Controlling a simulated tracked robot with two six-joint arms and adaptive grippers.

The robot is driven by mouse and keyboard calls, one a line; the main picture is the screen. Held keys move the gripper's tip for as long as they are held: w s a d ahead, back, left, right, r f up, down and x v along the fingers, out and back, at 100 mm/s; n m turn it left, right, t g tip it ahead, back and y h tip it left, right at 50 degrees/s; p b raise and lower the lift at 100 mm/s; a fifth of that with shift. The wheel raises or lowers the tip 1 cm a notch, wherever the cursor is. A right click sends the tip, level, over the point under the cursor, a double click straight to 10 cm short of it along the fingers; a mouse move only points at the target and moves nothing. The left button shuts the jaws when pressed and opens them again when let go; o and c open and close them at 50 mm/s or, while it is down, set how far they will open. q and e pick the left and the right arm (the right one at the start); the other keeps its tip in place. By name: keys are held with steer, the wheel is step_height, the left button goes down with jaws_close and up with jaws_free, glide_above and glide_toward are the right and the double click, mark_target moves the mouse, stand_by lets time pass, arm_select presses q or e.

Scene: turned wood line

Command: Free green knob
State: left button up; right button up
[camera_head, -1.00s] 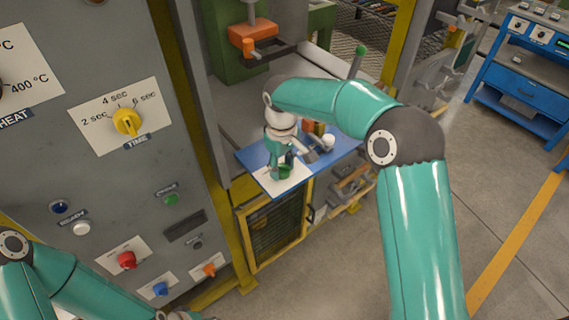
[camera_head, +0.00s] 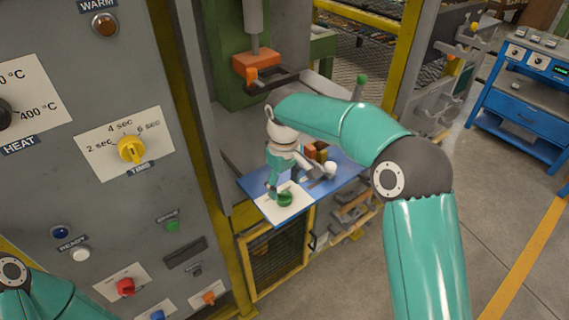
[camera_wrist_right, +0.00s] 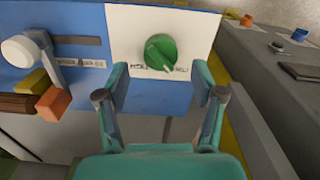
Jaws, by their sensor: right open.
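The green knob (camera_head: 285,198) sits on a white plate (camera_head: 268,208) at the near end of a blue panel. In the right wrist view the round green knob (camera_wrist_right: 161,53) with its ridge shows on the white plate (camera_wrist_right: 125,25), above partly readable lettering. My right gripper (camera_wrist_right: 160,82) is open and empty, its fingertips apart either side below the knob, not touching it as far as I can see. In the head view my right gripper (camera_head: 273,183) is just above and left of the knob. My left gripper is out of view.
A white-tipped lever (camera_wrist_right: 18,50), a yellow block (camera_wrist_right: 30,82) and an orange block (camera_wrist_right: 53,103) are beside the plate on the blue panel (camera_wrist_right: 175,95). A grey control cabinet (camera_head: 110,215) stands left.

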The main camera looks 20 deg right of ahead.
mark_target(284, 192)
step_height(284, 192, up, 8)
steer(key=shift+r, duration=0.15)
stand_by(0.6)
